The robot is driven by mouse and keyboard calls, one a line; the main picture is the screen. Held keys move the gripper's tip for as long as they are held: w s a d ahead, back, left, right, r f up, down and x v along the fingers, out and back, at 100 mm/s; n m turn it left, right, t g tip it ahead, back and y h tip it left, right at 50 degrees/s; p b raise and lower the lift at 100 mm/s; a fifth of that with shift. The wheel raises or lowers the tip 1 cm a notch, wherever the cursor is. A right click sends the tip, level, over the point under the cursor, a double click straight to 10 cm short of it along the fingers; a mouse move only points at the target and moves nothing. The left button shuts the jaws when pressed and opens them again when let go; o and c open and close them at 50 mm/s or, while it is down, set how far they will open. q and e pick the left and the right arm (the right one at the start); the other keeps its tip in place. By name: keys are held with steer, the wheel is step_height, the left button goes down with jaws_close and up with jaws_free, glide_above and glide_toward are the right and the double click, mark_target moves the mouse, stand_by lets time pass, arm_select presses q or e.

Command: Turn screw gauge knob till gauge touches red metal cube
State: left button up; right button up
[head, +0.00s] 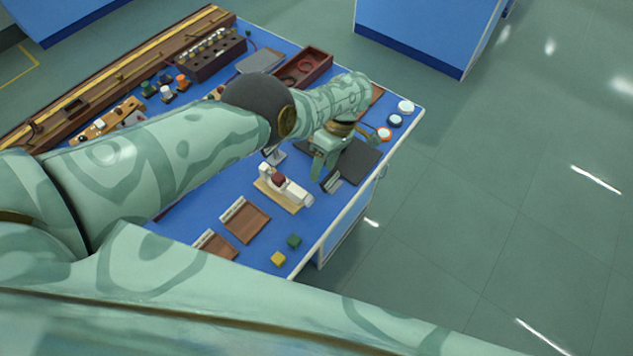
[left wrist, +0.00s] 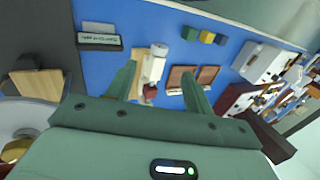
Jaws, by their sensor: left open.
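The white screw gauge (head: 291,191) lies on a light wooden base on the blue bench; it also shows in the left wrist view (left wrist: 153,68). A dark red cube (head: 278,180) sits at its frame, and the cube shows in the left wrist view (left wrist: 150,91) too. Whether the gauge touches it is too small to tell. The rounded knob end (head: 306,200) points to the lower right. My left gripper (head: 323,166) is open and empty, above and beyond the gauge. In the left wrist view its fingers (left wrist: 158,68) straddle the gauge in the picture, apart from it. My right gripper is out of view.
Two brown trays (head: 245,220) with label cards lie nearer me. Small green (head: 293,241) and yellow (head: 278,258) cubes sit near the bench corner. A dark mat (head: 359,160) and a label stand (head: 331,182) are beside the gauge. Racks crowd the far left.

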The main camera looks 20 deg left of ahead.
arm_select(q)
steer(key=v, duration=0.5)
steer(key=shift+w+r, duration=0.15)
steer(key=shift+r, duration=0.05)
